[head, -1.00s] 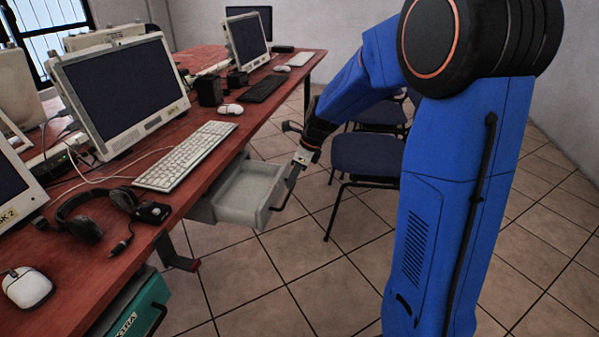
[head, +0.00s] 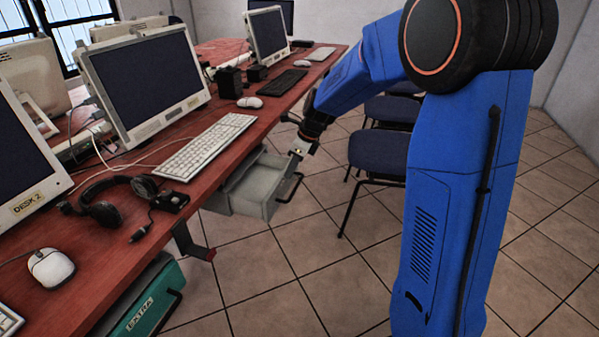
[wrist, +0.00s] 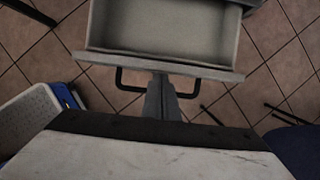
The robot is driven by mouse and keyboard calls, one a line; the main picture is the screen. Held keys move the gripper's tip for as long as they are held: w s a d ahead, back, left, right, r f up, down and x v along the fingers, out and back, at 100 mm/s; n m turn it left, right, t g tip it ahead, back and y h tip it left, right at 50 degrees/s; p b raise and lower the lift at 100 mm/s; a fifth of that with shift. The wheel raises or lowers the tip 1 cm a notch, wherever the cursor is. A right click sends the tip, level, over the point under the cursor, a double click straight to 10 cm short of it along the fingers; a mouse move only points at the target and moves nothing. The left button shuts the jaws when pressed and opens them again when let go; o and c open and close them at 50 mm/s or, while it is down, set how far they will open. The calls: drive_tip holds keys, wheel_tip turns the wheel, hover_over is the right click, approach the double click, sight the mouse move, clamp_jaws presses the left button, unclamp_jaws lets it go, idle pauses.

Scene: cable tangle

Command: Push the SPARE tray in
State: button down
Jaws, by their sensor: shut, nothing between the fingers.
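A grey open-topped tray (head: 254,213) sticks out from under the red desk's front edge, with a dark bar handle (head: 292,188) on its front. It looks empty, and no label on it is readable. My gripper (head: 297,153) is shut and empty at the tray's front, by the handle. In the wrist view the tray's front panel (wrist: 215,73) spans the top, with the handle (wrist: 128,85) below it. My closed fingers (wrist: 161,98) point at the middle of the panel, between the handle's sides; their tips seem to meet it, though contact is not clear.
A teal tray (head: 145,310) marked EXTRA is under the near desk. The desk (head: 225,150) carries monitors, keyboards, mice and a headset (head: 108,208). Blue chairs (head: 378,155) stand right of the tray. Tiled floor (head: 300,270) is clear in front.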

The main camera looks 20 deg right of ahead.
drive_tip(key=w+a, duration=0.7)
drive_tip(key=a, duration=0.2)
drive_tip(key=shift+a, duration=0.4)
drive_tip(key=shift+w+a+r, duration=0.1)
drive_tip(key=shift+w, duration=0.05)
